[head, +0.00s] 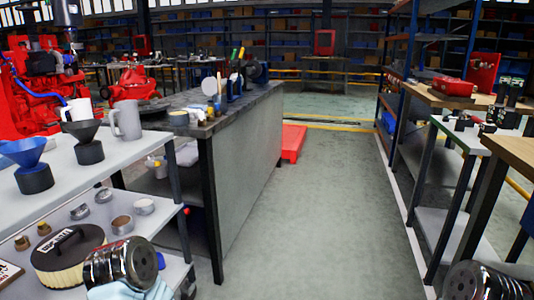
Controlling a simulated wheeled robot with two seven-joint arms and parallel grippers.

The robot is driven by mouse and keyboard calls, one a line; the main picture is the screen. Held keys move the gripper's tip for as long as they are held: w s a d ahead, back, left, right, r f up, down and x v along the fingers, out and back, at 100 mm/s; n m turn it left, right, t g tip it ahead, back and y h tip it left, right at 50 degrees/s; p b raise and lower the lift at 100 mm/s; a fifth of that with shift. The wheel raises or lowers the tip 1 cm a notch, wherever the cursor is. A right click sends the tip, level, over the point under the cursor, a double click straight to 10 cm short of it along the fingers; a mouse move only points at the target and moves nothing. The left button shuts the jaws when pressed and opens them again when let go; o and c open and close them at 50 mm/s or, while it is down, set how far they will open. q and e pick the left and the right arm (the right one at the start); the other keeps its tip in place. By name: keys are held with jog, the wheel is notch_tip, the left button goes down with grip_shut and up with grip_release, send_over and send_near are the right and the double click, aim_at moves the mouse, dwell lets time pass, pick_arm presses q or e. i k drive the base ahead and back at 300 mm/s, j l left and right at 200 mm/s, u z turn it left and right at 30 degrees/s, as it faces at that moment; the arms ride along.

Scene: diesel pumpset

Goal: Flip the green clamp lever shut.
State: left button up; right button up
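I cannot make out a green clamp lever for certain in the head view. Small dark parts with a greenish tint (487,127) lie on the white-topped bench (447,125) at the right, too small to tell what they are. A dark green and black device (511,90) stands on the wooden bench behind it.
A grey cart (155,150) with funnels, jugs and a round filter (68,256) stands close at the left. Behind it is a long workbench (245,150) with tools. A red box (293,142) sits on the floor beside it. The middle aisle (310,220) is clear.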

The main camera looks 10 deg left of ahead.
aim_at(234, 51)
jog(key=i+l+u, duration=0.75)
jog(key=i+l+z, duration=0.1)
jog(key=i+l, duration=0.55)
jog(key=i+l+z, duration=0.1)
jog(key=i+l, duration=0.55)
jog(key=i, duration=0.15)
jog(key=i+l, duration=0.55)
jog(key=i, duration=0.2)
jog(key=z, duration=0.05)
